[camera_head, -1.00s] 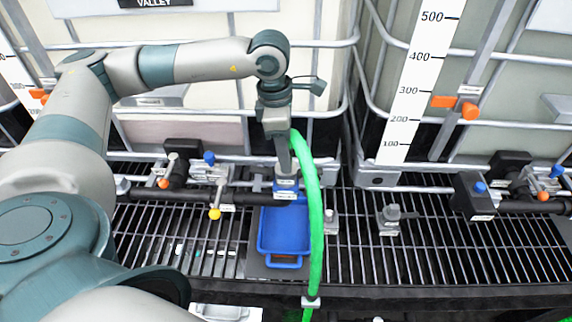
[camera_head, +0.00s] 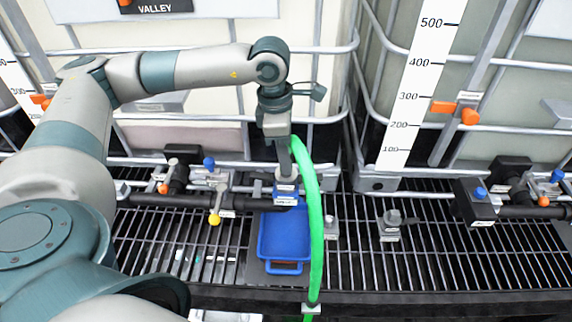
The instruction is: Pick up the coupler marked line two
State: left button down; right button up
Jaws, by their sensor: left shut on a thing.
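My left gripper (camera_head: 284,163) points down at the pipe's end, above the blue tray. It is shut on a coupler (camera_head: 287,175), a grey fitting on the end of the green hose (camera_head: 313,215). The coupler sits right over a blue labelled fitting (camera_head: 286,194) at the end of the black pipe (camera_head: 240,203). I cannot tell whether they touch, and the labels are too small to read. The hose arcs over to the right and runs down past the tray. My right gripper does not show.
A blue tray (camera_head: 284,268) lies on the black grating (camera_head: 350,262) under the pipe end. A grey fitting (camera_head: 390,222) stands on the grating to the right. Two caged tanks with a scale (camera_head: 410,95) stand behind. Valves with coloured knobs (camera_head: 215,219) line the left pipe.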

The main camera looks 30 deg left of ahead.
pick_arm(q)
jog(key=shift+r, duration=0.1)
jog(key=shift+r+b, duration=0.55)
notch_tip(320, 180, up, 2)
jog(key=shift+w+r+b, duration=0.1)
jog(key=shift+b, duration=0.6)
jog(key=w+d+r+b, duration=0.3)
jog(key=d+r, duration=0.4)
jog(key=d, duration=0.4)
jog(key=shift+d+r+b, duration=0.15)
jog(key=shift+r+b, duration=0.1)
jog(key=shift+b, duration=0.5)
jog(key=shift+s, duration=0.1)
